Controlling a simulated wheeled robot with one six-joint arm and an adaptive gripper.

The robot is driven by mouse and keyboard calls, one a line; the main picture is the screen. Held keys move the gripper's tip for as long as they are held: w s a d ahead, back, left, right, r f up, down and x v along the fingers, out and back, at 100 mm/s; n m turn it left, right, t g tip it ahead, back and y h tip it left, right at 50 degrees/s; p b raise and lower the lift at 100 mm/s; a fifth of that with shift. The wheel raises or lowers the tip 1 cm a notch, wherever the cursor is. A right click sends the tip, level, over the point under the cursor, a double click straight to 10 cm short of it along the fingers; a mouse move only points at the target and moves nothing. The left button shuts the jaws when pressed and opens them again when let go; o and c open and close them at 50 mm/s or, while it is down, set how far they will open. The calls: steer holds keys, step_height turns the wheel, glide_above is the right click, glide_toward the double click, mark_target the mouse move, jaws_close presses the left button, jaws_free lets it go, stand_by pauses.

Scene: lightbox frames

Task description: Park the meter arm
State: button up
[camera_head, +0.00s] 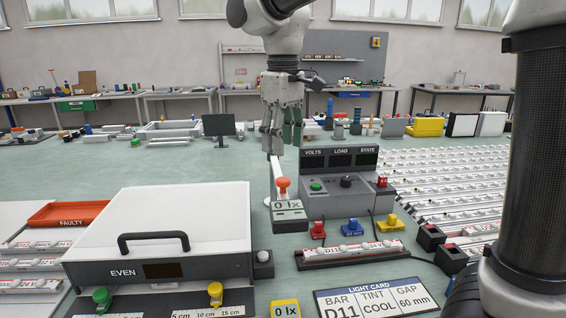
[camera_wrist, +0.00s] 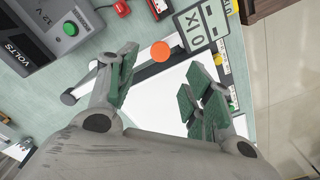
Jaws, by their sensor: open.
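The meter arm (camera_head: 277,172) is a pale bar with an orange knob (camera_head: 283,184) and a grey meter head (camera_head: 289,215) reading 0 lx. The head hangs at the front of the console, left of a red plug. In the wrist view the bar (camera_wrist: 88,88) runs from a round pivot at left to the meter head (camera_wrist: 198,24). My gripper (camera_head: 282,148) is open and empty above the knob, pointing down. In the wrist view the knob (camera_wrist: 160,51) shows beyond the gap between the fingers (camera_wrist: 165,82), apart from them.
A white lightbox (camera_head: 185,215) marked EVEN, with a black handle, stands left of the meter. The VOLTS/LOAD/STATE console (camera_head: 340,185) stands close at right. A bar of lamps (camera_head: 350,253) and red, blue and yellow plugs (camera_head: 352,228) lie in front of the console.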

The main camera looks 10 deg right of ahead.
steer(key=shift+r, duration=1.75)
steer(key=shift+m, duration=0.3)
steer(key=f, duration=0.2)
steer(key=d+f, duration=0.1)
steer(key=f, duration=0.1)
steer(key=shift+s+f, duration=0.1)
steer(key=shift+s, duration=0.25)
steer(key=s+d+f+m+t, duration=0.1)
steer(key=s+d+m, duration=0.1)
steer(key=s+d, duration=0.3)
steer(key=s+d+f+m+t, duration=0.2)
steer(key=s+d, duration=0.4)
steer(key=d, duration=0.7)
steer(key=s+d+f+m+t, duration=0.1)
steer(key=s+d+m, duration=0.3)
steer(key=d, duration=0.5)
steer(key=shift+s+d+f, duration=0.25)
steer(key=shift+s+f, duration=0.4)
steer(key=shift+s, duration=0.5)
